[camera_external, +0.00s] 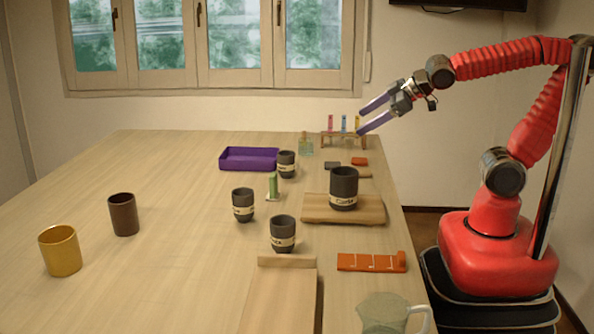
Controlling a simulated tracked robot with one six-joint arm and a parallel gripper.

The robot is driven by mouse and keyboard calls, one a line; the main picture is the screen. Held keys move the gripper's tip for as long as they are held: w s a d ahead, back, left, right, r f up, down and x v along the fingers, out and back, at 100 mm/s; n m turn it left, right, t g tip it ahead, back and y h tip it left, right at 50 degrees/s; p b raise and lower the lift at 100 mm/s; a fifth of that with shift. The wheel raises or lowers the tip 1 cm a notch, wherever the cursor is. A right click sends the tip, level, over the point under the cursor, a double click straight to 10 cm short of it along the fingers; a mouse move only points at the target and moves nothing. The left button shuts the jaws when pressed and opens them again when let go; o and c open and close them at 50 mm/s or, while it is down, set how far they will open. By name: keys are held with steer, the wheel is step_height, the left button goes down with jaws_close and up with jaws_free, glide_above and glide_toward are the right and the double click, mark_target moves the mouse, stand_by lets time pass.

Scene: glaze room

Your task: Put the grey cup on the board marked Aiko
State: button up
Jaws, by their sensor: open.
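Several dark grey cups with pale label bands stand on the table. One grey cup (283,229) is near the front, just behind a long wooden board (275,300). Another grey cup (243,200) is further left, and a third (286,160) is beside the purple tray. A larger grey cup (343,180) stands on a second wooden board (314,211); its label seems to read "Carla". The other labels are too small to read, and I see no readable "Aiko" on either board. My gripper (361,122) is open and empty, raised above the table's far right, away from the cups.
A purple tray (234,165), a green object (272,187) and a test-tube rack (344,138) are further back. An orange block (365,263) and a glass jug (382,315) are front right. A brown cup (123,217) and yellow cup (60,254) stand left. The table's left middle is clear.

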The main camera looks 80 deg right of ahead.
steer(key=s+a+f+g+y, duration=0.1)
steer(key=s+a+f+g, duration=0.1)
steer(key=s+a, duration=0.2)
steer(key=s+a+f+g+y, duration=0.2)
steer(key=s+a, duration=0.3)
steer(key=s, duration=0.3)
steer(key=shift+s+f, duration=0.15)
steer(key=shift+f, duration=0.7)
